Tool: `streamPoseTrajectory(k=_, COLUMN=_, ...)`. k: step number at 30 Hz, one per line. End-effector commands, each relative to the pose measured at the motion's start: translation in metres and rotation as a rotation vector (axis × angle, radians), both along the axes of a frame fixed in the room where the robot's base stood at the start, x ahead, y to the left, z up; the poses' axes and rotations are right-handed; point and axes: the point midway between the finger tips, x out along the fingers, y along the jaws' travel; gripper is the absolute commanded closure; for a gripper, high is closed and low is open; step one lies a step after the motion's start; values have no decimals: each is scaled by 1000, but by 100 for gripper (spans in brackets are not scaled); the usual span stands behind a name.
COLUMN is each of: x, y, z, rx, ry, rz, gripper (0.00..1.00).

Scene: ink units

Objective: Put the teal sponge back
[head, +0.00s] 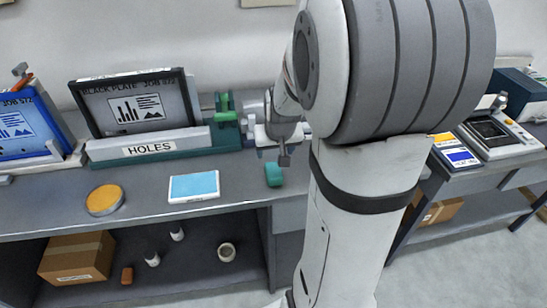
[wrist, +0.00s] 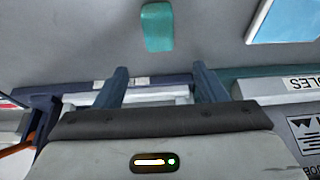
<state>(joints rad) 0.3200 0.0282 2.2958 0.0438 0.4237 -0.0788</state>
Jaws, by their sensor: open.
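The teal sponge (head: 273,174) lies on the grey bench top near its front edge, just left of my arm in the head view. In the wrist view the teal sponge (wrist: 157,27) is at the top middle, beyond the fingertips and apart from them. My gripper (wrist: 160,75) is open, with two blue-grey fingers spread and nothing between them. In the head view my gripper (head: 284,158) hangs above the bench close to the sponge, and is partly hidden by my arm.
A light-blue pad (head: 194,187) and an orange round tin (head: 105,200) lie left of the sponge. A teal-based HOLES stand (head: 152,148) with a dark framed panel (head: 136,101) stands behind. A green device (head: 226,108) is beside it. Bare bench lies between pad and sponge.

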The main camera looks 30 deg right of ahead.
Motion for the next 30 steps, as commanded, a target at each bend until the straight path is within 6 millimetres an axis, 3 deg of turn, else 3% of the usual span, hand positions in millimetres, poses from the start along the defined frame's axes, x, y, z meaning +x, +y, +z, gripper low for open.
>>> streamPoseTrajectory(k=5, x=-24, y=34, z=26, rx=5, ry=11, rz=58, gripper=35)
streamPoseTrajectory(k=9, x=-68, y=78, z=52, rx=12, ry=42, rz=141, gripper=35)
streamPoseTrajectory(k=15, x=-131, y=118, z=71, rx=13, ry=89, rz=236, gripper=35)
streamPoseTrajectory(k=21, x=-162, y=128, z=75, rx=13, ry=116, rz=273, gripper=35)
streamPoseTrajectory(k=30, x=-164, y=128, z=75, rx=14, ry=119, rz=274, gripper=35)
